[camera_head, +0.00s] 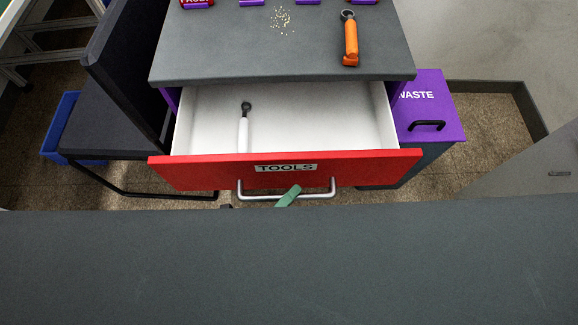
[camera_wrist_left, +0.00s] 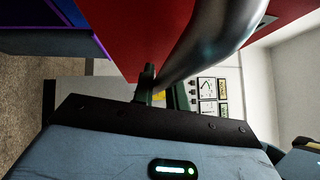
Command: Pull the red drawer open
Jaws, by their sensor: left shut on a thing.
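The red drawer (camera_head: 210,173), labelled TOOLS, stands pulled out below the grey cabinet top, with its white inside showing. A metal bar handle (camera_head: 322,195) runs across its front. My left gripper (camera_head: 288,196) shows as a green fingertip at the middle of the handle and is shut on it. In the left wrist view the handle (camera_wrist_left: 205,40) passes at the green fingers (camera_wrist_left: 150,85), close under the red front (camera_wrist_left: 120,30). The rest of the left arm is hidden in the head view. My right gripper is not in view.
A white tool (camera_head: 243,130) lies in the drawer. An orange-handled tool (camera_head: 350,42) and crumbs (camera_head: 281,20) lie on the cabinet top (camera_head: 220,50). A black chair (camera_head: 115,120) stands left, a purple-lidded waste bin (camera_head: 440,105) right. A wide dark grey surface (camera_head: 290,270) fills the foreground.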

